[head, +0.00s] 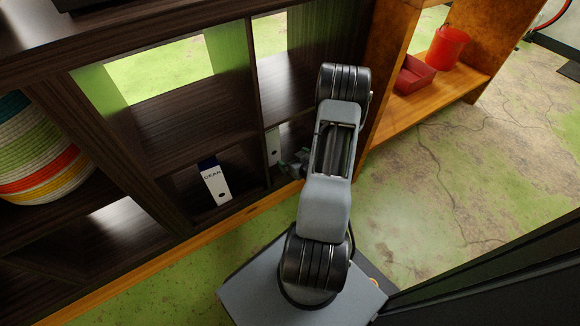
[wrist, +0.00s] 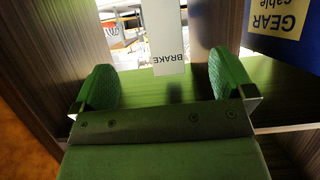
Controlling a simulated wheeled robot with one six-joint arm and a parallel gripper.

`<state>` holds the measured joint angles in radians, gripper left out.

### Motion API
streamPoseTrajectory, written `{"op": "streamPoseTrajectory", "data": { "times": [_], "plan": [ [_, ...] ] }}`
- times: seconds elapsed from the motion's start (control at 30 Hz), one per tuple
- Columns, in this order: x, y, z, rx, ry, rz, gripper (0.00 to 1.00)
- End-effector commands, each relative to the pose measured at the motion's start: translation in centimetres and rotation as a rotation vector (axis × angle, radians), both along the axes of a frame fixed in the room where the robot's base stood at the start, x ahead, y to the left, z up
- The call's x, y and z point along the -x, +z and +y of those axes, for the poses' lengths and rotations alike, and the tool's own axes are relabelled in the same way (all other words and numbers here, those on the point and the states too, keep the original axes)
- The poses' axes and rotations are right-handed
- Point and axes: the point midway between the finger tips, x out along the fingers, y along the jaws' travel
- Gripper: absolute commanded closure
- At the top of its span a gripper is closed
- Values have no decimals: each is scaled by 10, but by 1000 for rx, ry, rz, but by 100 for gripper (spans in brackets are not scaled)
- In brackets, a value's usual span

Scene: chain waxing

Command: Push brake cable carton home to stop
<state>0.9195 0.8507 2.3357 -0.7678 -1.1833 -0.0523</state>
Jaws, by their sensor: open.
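The brake cable carton (wrist: 168,62), white and lettered BRAKE, lies ahead of my gripper (wrist: 162,82) in the wrist view, roughly centred between the fingers. The two green-padded fingers are open, one on each side with gaps; I see no contact. In the head view a pale carton (head: 273,146), likely the same one, stands in the lower right shelf compartment, partly hidden. My gripper (head: 298,162) is at that compartment, mostly covered by my arm. The stop cannot be made out.
The gear cable carton (head: 214,182) stands in the compartment to the left; its blue and yellow face (wrist: 278,22) is at the wrist view's upper right. Dark dividers (head: 262,120) flank the opening. An orange shelf (head: 425,105) holds a red bin (head: 413,76) and bucket (head: 447,48).

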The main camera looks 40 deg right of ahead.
Motion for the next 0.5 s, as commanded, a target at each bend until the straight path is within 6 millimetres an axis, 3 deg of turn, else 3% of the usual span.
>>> {"op": "streamPoseTrajectory", "data": {
  "times": [0.1, 0.5],
  "plan": [
    [4, -11, 0, -11, -2, -24, 0],
    [3, -10, 0, -12, -2, -30, 0]
  ]
}}
